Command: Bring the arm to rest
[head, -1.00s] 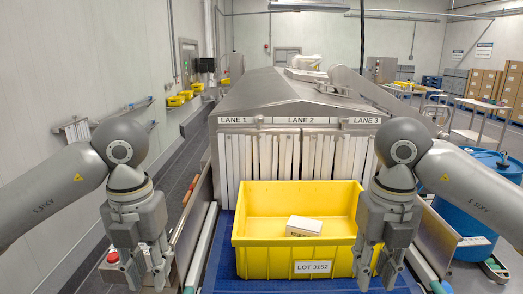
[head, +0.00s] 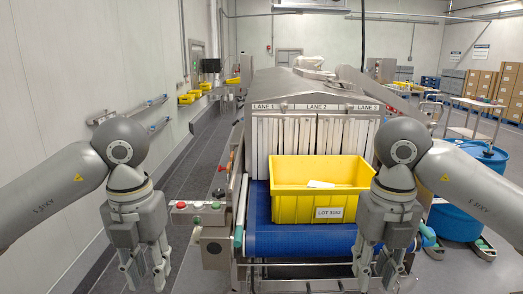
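My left gripper (head: 146,270) hangs downward at the left, over the floor and clear of the conveyor, with its fingers apart and nothing between them. My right gripper (head: 378,272) also hangs downward, in front of the right part of the conveyor, with its fingers apart and no object visible between them. A yellow tote (head: 290,208) labelled LOT 3152 stands upright on the blue conveyor belt (head: 275,243). A small white box (head: 321,184) lies inside the tote. Both grippers are apart from the tote, though my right arm hides its right end.
A steel tunnel (head: 312,88) with white strip curtains and lane signs stands behind the tote. A control box with buttons (head: 198,207) sticks out left of the belt. A blue drum (head: 462,200) stands at the right. The floor at the left is clear.

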